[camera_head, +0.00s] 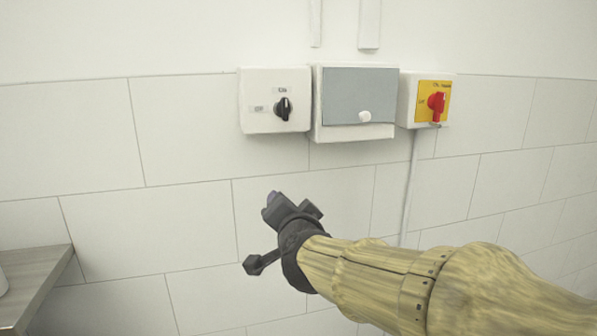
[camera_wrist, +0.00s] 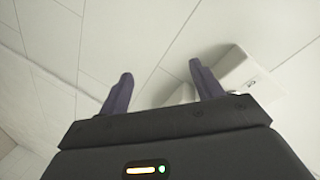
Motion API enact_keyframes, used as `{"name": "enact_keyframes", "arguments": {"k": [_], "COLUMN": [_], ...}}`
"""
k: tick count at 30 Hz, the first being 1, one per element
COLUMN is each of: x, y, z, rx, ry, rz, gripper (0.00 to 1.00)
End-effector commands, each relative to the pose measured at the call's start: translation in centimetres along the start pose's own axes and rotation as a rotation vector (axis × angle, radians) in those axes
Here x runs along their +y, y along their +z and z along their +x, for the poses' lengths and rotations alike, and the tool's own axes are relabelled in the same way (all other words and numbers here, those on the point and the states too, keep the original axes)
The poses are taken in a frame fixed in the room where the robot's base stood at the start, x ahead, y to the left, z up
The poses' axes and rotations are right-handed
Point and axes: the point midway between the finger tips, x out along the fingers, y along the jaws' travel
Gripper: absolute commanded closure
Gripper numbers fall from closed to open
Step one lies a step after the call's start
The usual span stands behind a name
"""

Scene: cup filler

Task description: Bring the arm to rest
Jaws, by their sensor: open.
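My gripper (camera_head: 287,208) is at the end of my arm, which reaches in from the lower right of the head view. It is in front of the tiled wall, below the wall boxes. In the wrist view, the two dark fingers of my gripper (camera_wrist: 161,76) stand apart with nothing between them. The wall and part of a white box (camera_wrist: 243,72) show beyond the fingers. I cannot tell the exact gap between my gripper and the wall.
A white box with a black rotary knob (camera_head: 283,107), a grey-covered box (camera_head: 360,95) and a yellow panel with a red rotary switch (camera_head: 436,102) are on the wall. A cable (camera_head: 410,185) runs down the wall. A wooden counter (camera_head: 35,277) juts in at lower left.

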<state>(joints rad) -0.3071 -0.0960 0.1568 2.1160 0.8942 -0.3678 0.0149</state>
Motion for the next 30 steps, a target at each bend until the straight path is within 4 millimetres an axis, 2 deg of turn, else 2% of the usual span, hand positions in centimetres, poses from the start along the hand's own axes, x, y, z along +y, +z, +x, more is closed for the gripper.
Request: {"name": "enact_keyframes", "arguments": {"k": [1,5,6,8,11,15,18,21,23,30], "x": [3.1,10.3,12.5,15.8,21.2,27.9,31.4,33.2,33.7,33.7], "y": [1.3,4.7,5.7,7.0,9.2,11.6,12.7,13.2,13.4,13.4], "z": [0.5,0.2,-0.2,-1.1,-3.4,-7.9,-11.1,-13.2,-13.8,-13.8], "rx": [-0.064,-0.250,-0.309,-0.399,-0.554,-0.774,-0.908,-0.990,-1.012,-1.015], "ry": [0.046,0.153,0.188,0.241,0.330,0.453,0.522,0.561,0.571,0.571], "rz": [-0.071,-0.236,-0.279,-0.337,-0.420,-0.510,-0.553,-0.577,-0.583,-0.586], "gripper": [0.35,0.35,0.35,0.35,0.35,0.35,0.35,0.35,0.35,0.35]}}
